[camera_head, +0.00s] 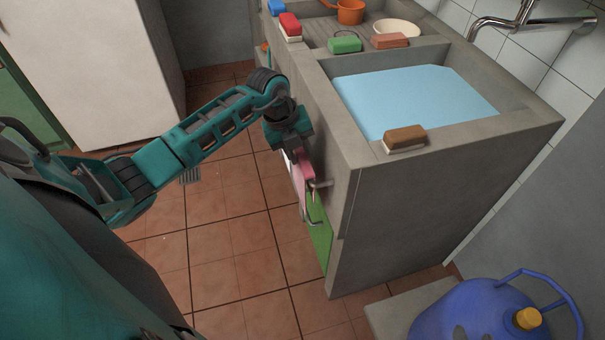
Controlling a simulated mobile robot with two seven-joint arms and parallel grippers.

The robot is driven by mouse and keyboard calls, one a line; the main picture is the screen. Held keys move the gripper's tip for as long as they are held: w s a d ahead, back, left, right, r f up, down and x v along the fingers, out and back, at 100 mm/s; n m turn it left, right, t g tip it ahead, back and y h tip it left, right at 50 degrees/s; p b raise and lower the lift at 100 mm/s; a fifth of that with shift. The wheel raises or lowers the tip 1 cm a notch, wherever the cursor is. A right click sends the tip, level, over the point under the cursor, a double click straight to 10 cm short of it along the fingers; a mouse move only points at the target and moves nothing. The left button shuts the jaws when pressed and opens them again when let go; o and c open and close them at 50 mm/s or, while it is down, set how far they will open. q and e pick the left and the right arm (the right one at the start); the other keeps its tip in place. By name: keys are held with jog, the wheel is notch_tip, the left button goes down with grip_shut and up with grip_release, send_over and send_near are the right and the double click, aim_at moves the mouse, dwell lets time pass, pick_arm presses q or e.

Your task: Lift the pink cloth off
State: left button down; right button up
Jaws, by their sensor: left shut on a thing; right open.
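The pink cloth (307,180) hangs at the front face of the grey counter, near its near corner, beside a small metal bar (321,184). My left gripper (291,156) is at the top of the cloth, pointing down, and is shut on it. The fingertips are partly hidden by the gripper body. A green cloth or panel (319,232) shows below the pink cloth. A bit of white shows beside the pink cloth, too small to make out. My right gripper is not in view.
The grey counter (440,210) holds a basin of blue water (410,98). A brown brush (404,139) lies on its near rim; several other brushes, an orange pot (350,11) and a bowl (397,30) are further back. A blue jug (478,315) stands bottom right. The tiled floor (230,235) is clear.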

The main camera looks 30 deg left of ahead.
pick_arm(q)
jog(key=shift+r, duration=0.15)
pick_arm(e)
jog(key=shift+r, duration=0.1)
pick_arm(q)
jog(key=shift+r, duration=0.25)
notch_tip(320, 180, up, 19)
jog(key=p, duration=0.2)
jog(key=shift+r, duration=0.15)
pick_arm(e)
jog(key=shift+s+d+r, duration=0.25)
jog(key=shift+d+r, duration=0.25)
